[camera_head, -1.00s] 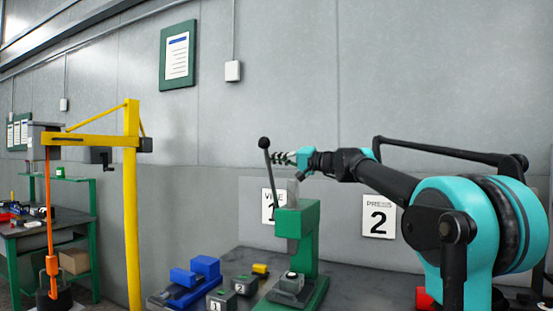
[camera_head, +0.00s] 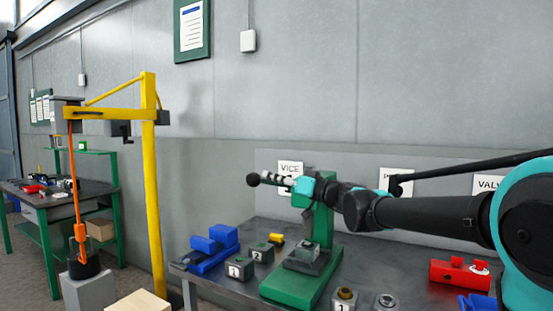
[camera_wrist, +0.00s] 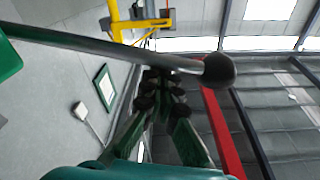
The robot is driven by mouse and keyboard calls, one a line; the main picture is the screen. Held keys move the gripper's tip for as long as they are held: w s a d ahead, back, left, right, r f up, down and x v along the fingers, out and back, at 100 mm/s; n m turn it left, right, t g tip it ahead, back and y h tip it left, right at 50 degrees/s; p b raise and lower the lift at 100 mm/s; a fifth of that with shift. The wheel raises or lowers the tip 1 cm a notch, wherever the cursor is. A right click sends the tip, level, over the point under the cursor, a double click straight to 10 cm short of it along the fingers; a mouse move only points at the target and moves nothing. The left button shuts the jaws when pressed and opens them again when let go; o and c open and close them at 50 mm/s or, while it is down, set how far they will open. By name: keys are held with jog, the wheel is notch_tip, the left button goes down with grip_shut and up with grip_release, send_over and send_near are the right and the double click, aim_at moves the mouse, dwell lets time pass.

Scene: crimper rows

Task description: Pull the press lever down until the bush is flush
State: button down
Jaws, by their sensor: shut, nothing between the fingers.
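The green press (camera_head: 320,222) stands on the dark bench. Its lever shows a black ball knob (camera_head: 253,179) at about the height of the press top, to its left; most of the rod is hidden behind my gripper. In the wrist view the grey lever rod (camera_wrist: 110,47) crosses just in front of my fingertips, and its black knob (camera_wrist: 220,70) lies right of them. My gripper (camera_head: 270,179) is shut and empty, close against the lever near the knob; contact is hard to tell. A grey block (camera_head: 306,253) sits on the press base; the bush's seating is too small to see.
A blue vice (camera_head: 212,250), numbered blocks (camera_head: 239,268) and a yellow piece (camera_head: 277,238) lie left of the press. Grey blocks (camera_head: 344,299) stand at the front, a red valve piece (camera_head: 460,274) at right. A yellow crane (camera_head: 153,190) stands at left.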

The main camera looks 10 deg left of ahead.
notch_tip(320, 180, down, 14)
jog(key=s+n+g, duration=0.1)
jog(key=n, duration=0.6)
jog(key=shift+a+n, duration=0.15)
jog(key=shift+n, duration=0.25)
jog(key=shift+r, duration=0.1)
